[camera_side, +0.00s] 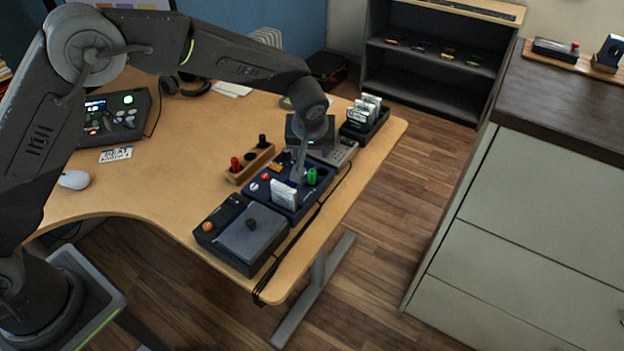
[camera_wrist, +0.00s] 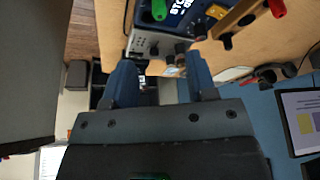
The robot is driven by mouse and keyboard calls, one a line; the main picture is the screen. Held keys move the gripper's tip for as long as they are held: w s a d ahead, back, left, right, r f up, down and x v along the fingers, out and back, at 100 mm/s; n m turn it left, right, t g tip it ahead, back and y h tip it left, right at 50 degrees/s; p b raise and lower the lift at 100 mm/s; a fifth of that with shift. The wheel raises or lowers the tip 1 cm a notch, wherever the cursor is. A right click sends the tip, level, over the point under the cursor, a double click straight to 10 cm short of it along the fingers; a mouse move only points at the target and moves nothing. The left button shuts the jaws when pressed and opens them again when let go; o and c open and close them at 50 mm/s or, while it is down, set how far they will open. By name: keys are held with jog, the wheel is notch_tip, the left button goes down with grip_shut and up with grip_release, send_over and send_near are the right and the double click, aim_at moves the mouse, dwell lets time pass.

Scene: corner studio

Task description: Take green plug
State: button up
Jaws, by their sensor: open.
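The green plug (camera_side: 311,177) stands upright on the right part of a dark blue panel box (camera_side: 262,196) near the desk's right edge. In the wrist view the green plug (camera_wrist: 158,10) shows at the top edge, partly cut off, beyond my fingertips. My gripper (camera_side: 297,178) is low over the blue box, just left of the green plug in the side view. In the wrist view my gripper (camera_wrist: 162,72) has its two blue fingers apart, with nothing held between them. I cannot tell the exact gap between fingers and plug.
A white card (camera_side: 284,195) and a red plug (camera_side: 265,178) are on the blue box. A wooden holder (camera_side: 240,176) with red and black plugs is to its left. A dark box with an orange knob (camera_side: 208,227) is in front. A grey knobbed device (camera_side: 345,150) lies behind.

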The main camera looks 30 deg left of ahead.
aim_at(312, 171)
jog(key=x, duration=1.3)
jog(key=shift+s, duration=0.15)
jog(key=shift+c, duration=0.3)
grip_shut()
